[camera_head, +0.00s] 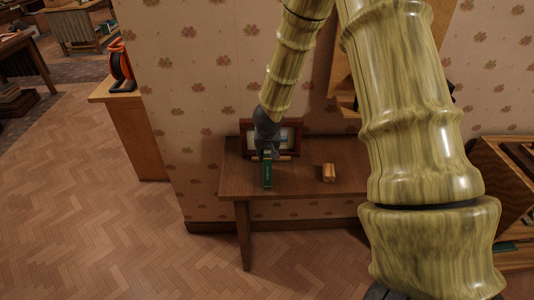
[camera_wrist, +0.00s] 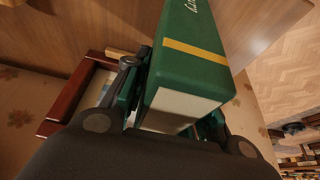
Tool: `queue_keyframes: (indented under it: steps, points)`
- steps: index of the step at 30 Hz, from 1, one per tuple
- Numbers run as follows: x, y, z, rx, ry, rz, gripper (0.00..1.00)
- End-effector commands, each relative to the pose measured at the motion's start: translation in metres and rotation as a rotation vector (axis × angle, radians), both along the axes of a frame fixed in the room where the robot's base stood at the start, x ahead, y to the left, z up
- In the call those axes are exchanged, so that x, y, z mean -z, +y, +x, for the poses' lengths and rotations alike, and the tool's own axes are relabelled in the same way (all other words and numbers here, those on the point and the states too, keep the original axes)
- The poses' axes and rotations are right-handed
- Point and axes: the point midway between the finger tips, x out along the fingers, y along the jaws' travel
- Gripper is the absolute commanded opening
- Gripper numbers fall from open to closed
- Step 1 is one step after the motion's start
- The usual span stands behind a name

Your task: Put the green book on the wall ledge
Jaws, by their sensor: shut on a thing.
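The green book (camera_head: 267,175) hangs upright in my gripper (camera_head: 267,154), over the front part of the dark wooden table. In the wrist view the book (camera_wrist: 192,50) shows its green cover, a yellow band and pale page edges. My gripper (camera_wrist: 174,97) is shut on it, a finger on each side. Whether the book touches the tabletop is unclear. A light wooden piece on the wall (camera_head: 343,82), behind my arm and mostly hidden by it, may be the wall ledge; I cannot tell for sure.
The table (camera_head: 232,184) stands against the patterned wall. A red-brown picture frame (camera_head: 299,138) stands just behind my gripper. A small tan block (camera_head: 328,172) lies to the right. A shelf unit (camera_head: 490,175) is far right; clear floor lies left.

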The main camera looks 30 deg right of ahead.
Motion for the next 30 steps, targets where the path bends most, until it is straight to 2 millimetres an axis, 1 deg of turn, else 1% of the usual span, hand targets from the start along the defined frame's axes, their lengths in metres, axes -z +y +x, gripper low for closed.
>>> queue_keyframes:
  steps: [6,10,11,13,14,23,26,30]
  points:
    - [0.000,0.000,0.000,0.000,-0.001,-0.001,0.00]
    - [0.003,0.000,0.000,0.001,0.000,0.000,0.00]
    - [0.002,0.000,0.000,0.001,0.000,0.000,0.32]
    - [0.002,0.000,0.000,0.001,0.000,0.000,0.45]
    - [0.002,0.000,0.000,0.001,0.000,0.000,0.48]
    - [0.001,0.000,0.000,0.000,0.000,0.000,0.48]
    - [-0.003,0.001,0.000,-0.001,-0.001,-0.001,0.48]
    - [-0.015,0.003,-0.004,-0.002,0.000,-0.001,0.48]
